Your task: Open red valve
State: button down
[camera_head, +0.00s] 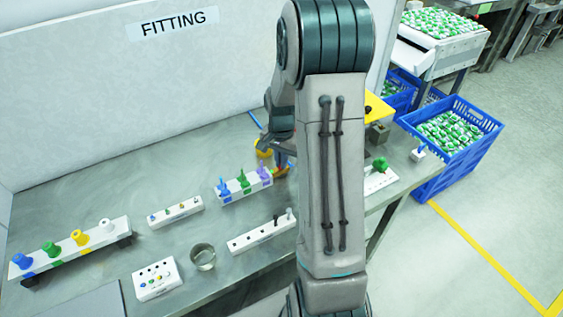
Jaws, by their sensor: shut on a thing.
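My gripper (272,163), with yellow fingertips, is at the right end of a white valve rack (232,196) on the grey table. Blue, green and purple valves stand upright along this rack. A small red-orange bit (291,166) shows right beside the fingertips and looks like part of the red valve. My gripper is shut on it, but my arm covers most of this spot. I cannot tell how far the valve is turned.
Front left stands a rack (68,256) with blue, green, yellow and white knobs. A metal cup (202,257), a button box (157,279) and small white strips (176,212) share the table. Blue crates (470,153) of green-and-white items stand beyond its right edge. A wall panel (120,100) closes the back.

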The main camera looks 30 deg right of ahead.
jog(key=m+b, duration=0.1)
jog(key=m, duration=0.2)
jog(key=shift+w, duration=0.1)
jog(key=shift+m, duration=1.9)
jog(key=shift+r, duration=0.1)
jog(key=c, duration=1.6)
grip_release()
notch_tip(320, 180, up, 14)
jog(key=shift+b, duration=0.45)
jog(key=shift+a, duration=0.1)
